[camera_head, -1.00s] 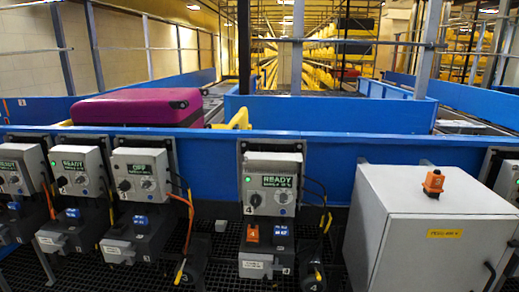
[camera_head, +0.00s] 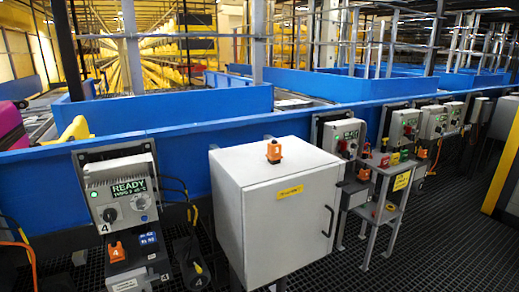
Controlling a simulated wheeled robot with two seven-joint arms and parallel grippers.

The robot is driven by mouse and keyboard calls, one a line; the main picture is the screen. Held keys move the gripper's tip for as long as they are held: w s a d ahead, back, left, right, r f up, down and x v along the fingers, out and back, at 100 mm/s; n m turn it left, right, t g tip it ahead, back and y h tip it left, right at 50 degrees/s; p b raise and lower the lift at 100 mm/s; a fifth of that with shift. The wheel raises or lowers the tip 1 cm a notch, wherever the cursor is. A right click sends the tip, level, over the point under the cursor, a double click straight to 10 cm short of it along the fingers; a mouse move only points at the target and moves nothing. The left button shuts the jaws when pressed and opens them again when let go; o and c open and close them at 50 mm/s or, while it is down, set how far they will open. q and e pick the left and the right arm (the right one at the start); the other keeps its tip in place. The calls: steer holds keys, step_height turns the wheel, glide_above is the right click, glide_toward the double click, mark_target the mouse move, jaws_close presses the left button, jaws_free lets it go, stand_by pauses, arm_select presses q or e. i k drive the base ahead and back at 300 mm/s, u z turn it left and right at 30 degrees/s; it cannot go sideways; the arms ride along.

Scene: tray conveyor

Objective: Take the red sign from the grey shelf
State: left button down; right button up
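A grey shelf (camera_head: 392,228) stands on the grated floor right of centre, beside a large grey cabinet. Several small red, orange and yellow things lie on its boards. Neither of my grippers is in view.
The grey cabinet (camera_head: 250,220) with an orange switch (camera_head: 274,152) stands left of the shelf. A blue conveyor wall (camera_head: 190,155) with control boxes runs behind. The grated floor (camera_head: 440,245) right of the shelf is clear. A yellow post (camera_head: 502,170) stands at the right edge.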

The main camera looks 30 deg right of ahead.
mark_target(384, 161)
steer(key=z, duration=2)
